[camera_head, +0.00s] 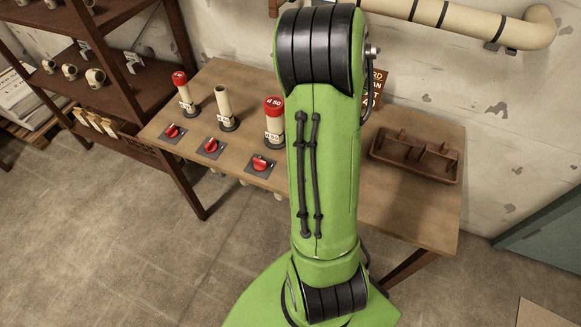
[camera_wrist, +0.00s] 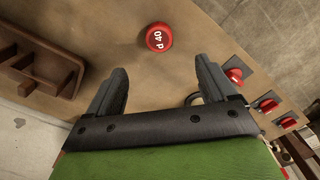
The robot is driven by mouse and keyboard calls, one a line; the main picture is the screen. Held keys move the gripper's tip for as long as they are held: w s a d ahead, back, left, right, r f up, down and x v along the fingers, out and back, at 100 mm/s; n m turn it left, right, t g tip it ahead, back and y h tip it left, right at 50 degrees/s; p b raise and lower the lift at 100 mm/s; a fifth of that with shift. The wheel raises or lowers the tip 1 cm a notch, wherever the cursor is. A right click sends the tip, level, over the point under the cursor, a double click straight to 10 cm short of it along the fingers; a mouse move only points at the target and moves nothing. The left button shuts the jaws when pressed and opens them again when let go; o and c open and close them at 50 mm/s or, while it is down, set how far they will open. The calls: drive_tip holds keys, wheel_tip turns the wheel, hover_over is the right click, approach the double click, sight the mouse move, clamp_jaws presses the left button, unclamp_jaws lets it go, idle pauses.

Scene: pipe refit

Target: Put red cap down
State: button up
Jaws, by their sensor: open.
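A round red cap (camera_wrist: 159,37) marked "d 40" shows on the brown tabletop in the wrist view, with its marked top facing up. My gripper (camera_wrist: 160,70) is open and empty; its two dark fingers are spread apart, and the cap shows beyond and between their tips, apart from both. In the head view my green arm hides the gripper and this cap. Other red caps sit on the left upright pipe (camera_head: 184,95) and on the right pipe marked "d 50" (camera_head: 273,122). The middle pipe (camera_head: 223,105) has an open top.
A brown divided tray (camera_head: 415,157) stands on the table's right side; it also shows in the wrist view (camera_wrist: 45,58). Several red valve handles (camera_head: 211,146) line the table's front left. A sign (camera_head: 376,88) stands partly behind my arm. Shelves (camera_head: 100,55) stand at the left.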

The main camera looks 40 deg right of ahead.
drive_tip(key=w+a+r+n+t, duration=0.2)
drive_tip(key=w+a+r+t, duration=0.1)
drive_tip(key=a+r, duration=1.1)
drive_tip(key=s+a+r+n+t, duration=0.2)
drive_tip(key=s+a, duration=0.6)
drive_tip(key=a, duration=0.4)
drive_tip(key=shift+s+a+r+t, duration=0.15)
drive_tip(key=shift+a+r+t, duration=0.15)
drive_tip(key=shift+r, duration=0.1)
drive_tip(key=shift+r, duration=0.1)
wheel_tip(320, 180, up, 6)
drive_tip(key=p, duration=0.5)
drive_tip(key=shift+f, duration=0.25)
